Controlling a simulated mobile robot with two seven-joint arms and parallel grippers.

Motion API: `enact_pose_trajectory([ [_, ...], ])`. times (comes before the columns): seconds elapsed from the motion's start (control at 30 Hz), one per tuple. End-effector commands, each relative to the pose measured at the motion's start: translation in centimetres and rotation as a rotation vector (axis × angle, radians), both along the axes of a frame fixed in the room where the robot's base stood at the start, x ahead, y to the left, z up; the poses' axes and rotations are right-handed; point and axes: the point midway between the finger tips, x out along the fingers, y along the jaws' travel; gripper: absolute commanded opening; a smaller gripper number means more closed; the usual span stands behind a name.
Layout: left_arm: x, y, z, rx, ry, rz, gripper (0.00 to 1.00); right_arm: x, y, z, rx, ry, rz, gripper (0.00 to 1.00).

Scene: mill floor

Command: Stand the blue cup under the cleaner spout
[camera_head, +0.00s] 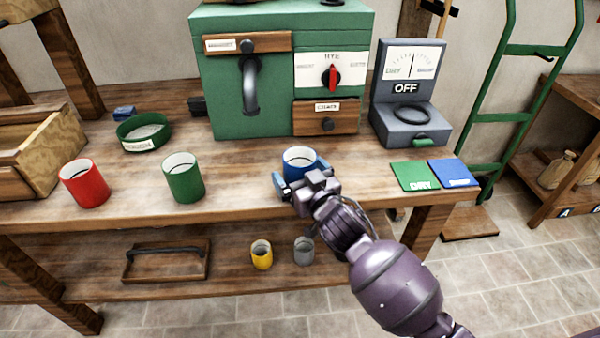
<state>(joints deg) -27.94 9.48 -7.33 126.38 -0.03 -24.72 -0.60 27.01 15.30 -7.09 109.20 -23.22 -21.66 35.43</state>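The blue cup (300,159) is upright near the front edge of the workbench; its lower part is hidden by my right gripper (301,182). The fingers are on both sides of the cup, but whether they press on it I cannot tell. Whether the cup touches the bench is hidden. A grey curved spout (251,88) hangs on the front left of the green machine (222,105), behind and left of the cup. A plate above the spout has lettering too small to read. No cup is under the spout. My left gripper is not in view.
A green cup (184,178), a red cup (85,184) and a green round sieve (143,132) stand left on the bench (235,190). A grey scale (405,124) reading OFF stands right, behind green (414,176) and blue (453,173) mats. The bench below the spout is clear.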

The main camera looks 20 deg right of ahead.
Motion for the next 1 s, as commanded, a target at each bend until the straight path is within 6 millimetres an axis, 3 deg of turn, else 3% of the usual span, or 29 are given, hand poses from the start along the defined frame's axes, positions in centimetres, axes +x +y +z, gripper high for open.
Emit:
enact_pose_trajectory([
  [0.27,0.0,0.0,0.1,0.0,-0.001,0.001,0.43,0.0,0.0,0.5,-0.001,-0.002,0.0,0.99],
  [0.37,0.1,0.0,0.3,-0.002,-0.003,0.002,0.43,-0.8,-0.1,0.4,0.0,0.001,-0.001,0.99],
  [1.0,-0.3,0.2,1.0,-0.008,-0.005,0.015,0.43,-10.1,-1.1,0.4,0.001,-0.001,-0.001,0.99],
])
